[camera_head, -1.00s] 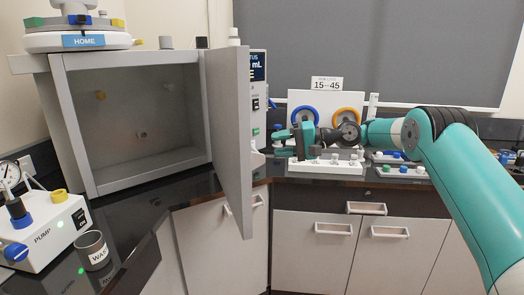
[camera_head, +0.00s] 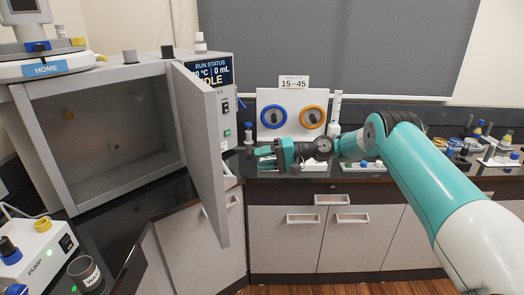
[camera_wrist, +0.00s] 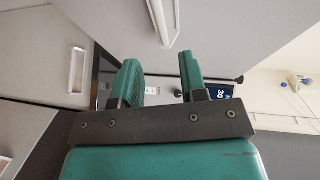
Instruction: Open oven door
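The oven (camera_head: 100,140) is a grey box on the counter at the left of the head view, its dark inside showing. Its grey door (camera_head: 205,150) is swung wide open toward me and stands well away from the opening. My gripper (camera_head: 263,157) is to the right of the door, apart from it, over the back counter. In the wrist view, my gripper (camera_wrist: 160,82) has its two green fingers spread with nothing between them. A grey panel with a white bar handle (camera_wrist: 164,20), which looks like the door's outer face, is beyond the fingertips.
A run status screen (camera_head: 210,73) is beside the oven. A white board with blue and orange rings (camera_head: 292,114) stands behind my gripper. A pump (camera_head: 38,250) and a grey cup (camera_head: 84,273) are at the lower left. Cabinets with bar handles (camera_head: 303,218) line the counter front.

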